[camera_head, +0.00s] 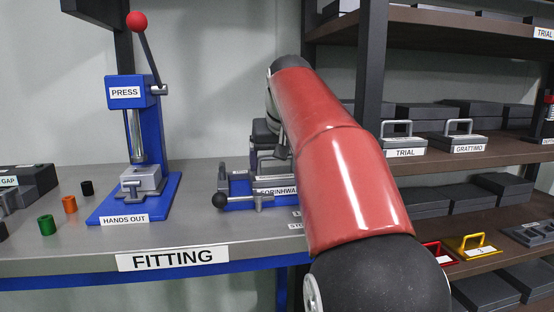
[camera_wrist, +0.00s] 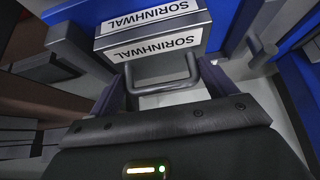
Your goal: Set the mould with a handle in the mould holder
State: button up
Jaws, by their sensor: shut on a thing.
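The mould with a handle, labelled SORINHWAL (camera_head: 275,191), is at the blue mould holder (camera_head: 240,187) on the bench, partly hidden by my arm. In the wrist view the grey mould (camera_wrist: 157,44) has its handle (camera_wrist: 165,72) between the fingers of my gripper (camera_wrist: 164,82), which is shut on it. A second SORINHWAL plate (camera_wrist: 149,18) lies just beyond the mould's own label. Blue holder parts (camera_wrist: 228,20) show around the mould. I cannot tell whether the mould is fully seated. My gripper (camera_head: 265,140) shows dark above the mould in the head view.
The holder's clamp lever has a black knob (camera_head: 219,200) at the front left. A blue press (camera_head: 138,118) with a red-knobbed lever stands left. Small coloured cylinders (camera_head: 69,204) stand further left. Shelves with moulds, including GRATTIMO (camera_head: 458,146), are at the right.

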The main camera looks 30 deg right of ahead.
jog(key=o, duration=1.8)
jog(key=shift+r, duration=0.1)
jog(key=shift+o, duration=0.7)
jog(key=shift+f, duration=0.2)
